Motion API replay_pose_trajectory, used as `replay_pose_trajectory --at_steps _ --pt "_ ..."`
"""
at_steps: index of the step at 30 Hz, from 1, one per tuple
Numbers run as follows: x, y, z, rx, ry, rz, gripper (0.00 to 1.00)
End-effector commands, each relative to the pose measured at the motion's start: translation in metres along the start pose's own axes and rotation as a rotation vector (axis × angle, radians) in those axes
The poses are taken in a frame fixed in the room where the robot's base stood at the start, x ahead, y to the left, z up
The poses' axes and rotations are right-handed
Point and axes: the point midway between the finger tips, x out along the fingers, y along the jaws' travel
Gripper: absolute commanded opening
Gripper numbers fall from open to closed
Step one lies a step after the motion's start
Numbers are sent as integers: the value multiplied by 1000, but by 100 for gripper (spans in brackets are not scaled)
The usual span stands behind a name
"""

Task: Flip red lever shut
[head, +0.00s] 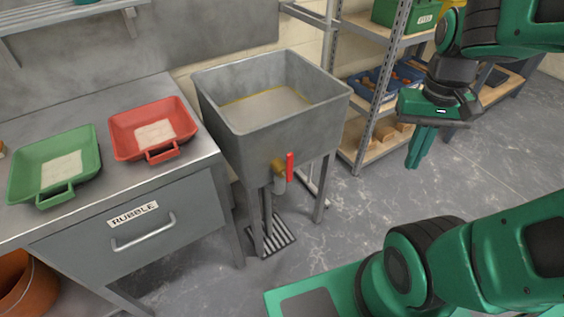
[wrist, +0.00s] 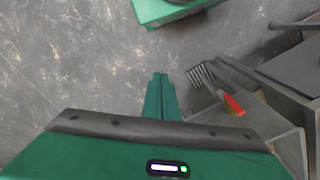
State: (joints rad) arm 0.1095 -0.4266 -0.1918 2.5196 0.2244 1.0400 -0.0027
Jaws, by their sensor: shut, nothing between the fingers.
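The red lever (head: 290,167) is on a brass valve (head: 278,165) low on the front of the grey tub (head: 320,121). In the head view the lever runs upright beside the grey spout (head: 279,184). It also shows in the wrist view (wrist: 234,105), right of my fingers. My gripper (head: 413,164) is shut and empty, pointing down over open floor, well to the right of the lever and apart from it. Its closed fingertips also show in the wrist view (wrist: 160,77).
A floor grate (head: 270,237) lies below the spout. A bench with a green pan (head: 84,143) and a red pan (head: 123,124) stands left of the tub. A shelf rack (head: 381,82) stands behind, on the right. Floor between tub and gripper is clear.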

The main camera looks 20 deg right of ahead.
Motion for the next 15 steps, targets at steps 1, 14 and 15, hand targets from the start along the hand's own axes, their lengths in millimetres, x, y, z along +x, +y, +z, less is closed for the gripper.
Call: replay_pose_trajectory --at_steps 1,14,15 --pt "0 -11 -10 -35 -2 18 0" --pt "6 -124 -76 -298 32 160 0" --pt "8 -137 -80 -323 37 172 0"
